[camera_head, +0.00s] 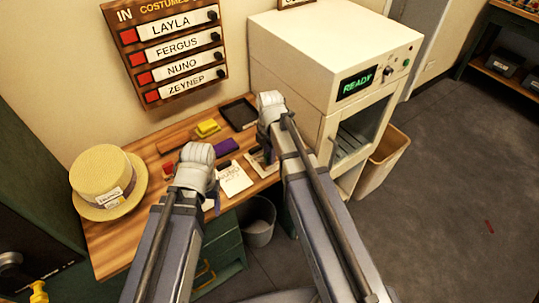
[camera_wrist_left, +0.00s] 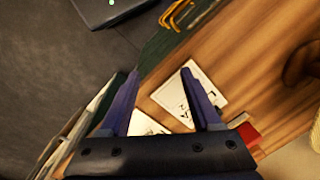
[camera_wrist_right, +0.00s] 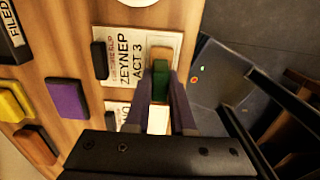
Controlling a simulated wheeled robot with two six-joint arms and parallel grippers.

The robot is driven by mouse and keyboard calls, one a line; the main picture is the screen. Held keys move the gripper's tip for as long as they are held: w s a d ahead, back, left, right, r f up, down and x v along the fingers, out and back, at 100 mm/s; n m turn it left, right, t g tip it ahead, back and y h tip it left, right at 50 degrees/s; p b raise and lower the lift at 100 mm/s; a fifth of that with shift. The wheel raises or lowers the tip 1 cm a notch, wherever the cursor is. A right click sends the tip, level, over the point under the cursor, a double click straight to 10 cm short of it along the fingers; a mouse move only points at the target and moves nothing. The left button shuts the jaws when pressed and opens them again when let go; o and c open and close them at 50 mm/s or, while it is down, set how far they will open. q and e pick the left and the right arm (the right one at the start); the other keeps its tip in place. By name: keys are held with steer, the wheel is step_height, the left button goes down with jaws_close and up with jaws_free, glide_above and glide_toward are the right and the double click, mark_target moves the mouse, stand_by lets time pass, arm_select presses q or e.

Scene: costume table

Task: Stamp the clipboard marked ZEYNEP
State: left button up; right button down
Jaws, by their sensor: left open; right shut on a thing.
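The clipboard marked ZEYNEP, ACT 3 (camera_wrist_right: 120,62) lies on the wooden table, with a black clip at one end. My right gripper (camera_wrist_right: 163,88) is shut on a stamp-like piece with a green body (camera_wrist_right: 160,82) and a tan end. The piece overlaps the clipboard's edge in the right wrist view; I cannot tell whether it touches. In the head view my right arm partly hides this spot. My left gripper (camera_wrist_left: 159,74) is open and empty above the table near a white card (camera_wrist_left: 194,92). A clipboard reading NUNO (camera_head: 233,180) lies between the grippers in the head view.
A purple block (camera_wrist_right: 66,97), a yellow block (camera_head: 207,128) and a dark tray (camera_head: 240,113) are on the table. A straw hat (camera_head: 106,178) stands at left. A white machine reading READY (camera_head: 310,50) stands at right. A bin (camera_head: 257,222) is below the table edge.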

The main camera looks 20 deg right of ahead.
arm_select(q)
steer(key=shift+f+b, duration=0.5)
steer(key=shift+f, duration=0.05)
arm_select(e)
steer(key=shift+f, duration=0.55)
stand_by(0.7)
arm_select(q)
steer(key=shift+r, duration=0.1)
arm_select(e)
steer(key=shift+r, duration=0.1)
step_height(320, 180, up, 7)
steer(key=p, duration=0.7)
arm_select(q)
step_height(320, 180, up, 7)
steer(key=shift+c, duration=0.3)
